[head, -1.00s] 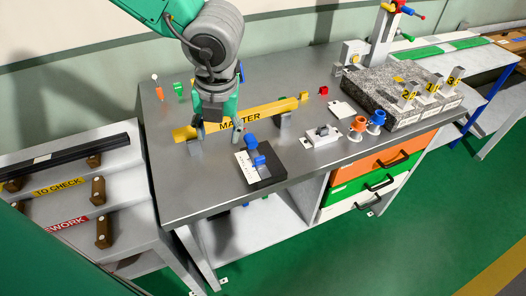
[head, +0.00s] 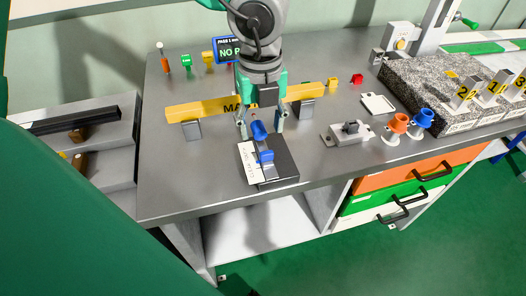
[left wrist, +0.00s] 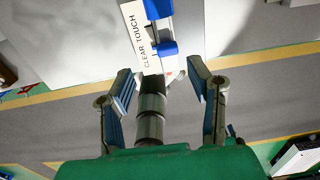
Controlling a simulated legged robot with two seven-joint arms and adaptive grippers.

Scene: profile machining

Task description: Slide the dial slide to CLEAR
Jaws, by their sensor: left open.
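The dial slide is a dark block (head: 281,172) with a white label plate (head: 247,163) and blue parts (head: 265,156), near the table's front edge. In the left wrist view the label plate (left wrist: 135,30) reads CLEAR and TOUCH beside a blue piece (left wrist: 166,48). My left gripper (head: 262,125) is open, pointing down just behind and above the slide's blue end. In the left wrist view its fingers (left wrist: 162,92) stand apart on either side of a grey metal cylinder (left wrist: 151,105), with no visible grip on it. My right gripper is not in view.
A yellow MASTER bar (head: 200,109) on grey supports lies right behind the gripper. A small grey fixture (head: 347,134), an orange part (head: 397,123) and a blue part (head: 422,119) stand to the right. A granite block (head: 430,85) is farther right. The table's front left is clear.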

